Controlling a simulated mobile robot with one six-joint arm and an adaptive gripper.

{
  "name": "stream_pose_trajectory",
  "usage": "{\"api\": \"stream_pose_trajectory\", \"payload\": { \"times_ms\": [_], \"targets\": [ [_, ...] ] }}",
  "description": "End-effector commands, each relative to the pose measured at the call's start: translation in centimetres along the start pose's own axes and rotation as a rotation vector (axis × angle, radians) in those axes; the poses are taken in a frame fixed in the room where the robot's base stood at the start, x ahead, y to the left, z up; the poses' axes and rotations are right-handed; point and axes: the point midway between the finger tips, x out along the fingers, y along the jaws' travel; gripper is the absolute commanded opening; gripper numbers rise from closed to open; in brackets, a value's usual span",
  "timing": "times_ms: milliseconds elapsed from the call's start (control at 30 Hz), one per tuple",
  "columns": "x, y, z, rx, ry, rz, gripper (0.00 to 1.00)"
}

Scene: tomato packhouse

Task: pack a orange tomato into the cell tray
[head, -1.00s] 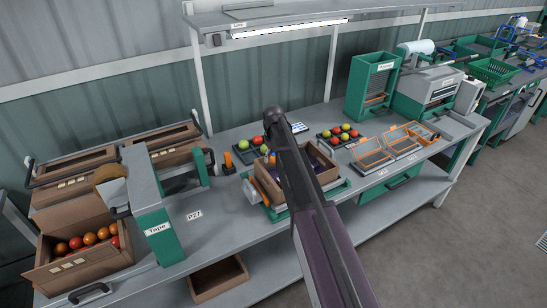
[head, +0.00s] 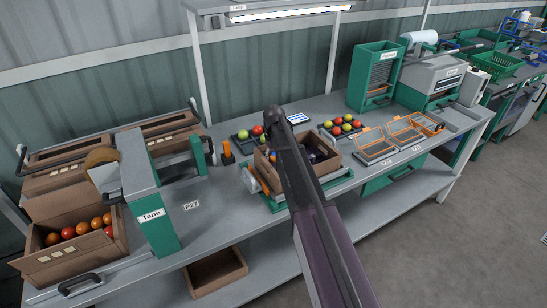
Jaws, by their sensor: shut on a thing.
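A brown carton (head: 335,160) stands on a green-framed stand near the middle of the bench. A dark purple cell tray (head: 318,152) shows in part inside it; my arm hides much of it, so I cannot tell what its cells hold. My arm reaches up from the bottom across the carton. My gripper is hidden behind the arm, so neither its jaws nor anything in them shows. Orange tomatoes (head: 97,223) lie among red ones in an open cardboard box (head: 72,262) at the lower left.
A tape machine (head: 150,195) stands between the tomato box and carton. Green and red tomatoes sit in two dark trays, one behind the carton (head: 242,139) and one to its right (head: 328,132). Orange-framed flat holders (head: 375,150) lie farther right. Bare bench (head: 215,215) shows left of the carton.

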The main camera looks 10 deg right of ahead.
Motion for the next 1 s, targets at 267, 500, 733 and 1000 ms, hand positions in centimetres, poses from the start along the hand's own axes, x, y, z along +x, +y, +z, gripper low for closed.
{"api": "stream_pose_trajectory", "payload": {
  "times_ms": [267, 500, 733, 1000],
  "targets": [
    [0.08, 0.04, 0.01, 0.0, 0.0, 0.0, 0.48],
    [0.08, 0.08, 0.0, 0.001, 0.0, 0.0, 0.48],
    [0.08, 0.1, 0.01, 0.001, 0.0, 0.0, 0.48],
    [0.08, 0.12, 0.01, 0.001, 0.0, 0.0, 1.0]
  ]
}}
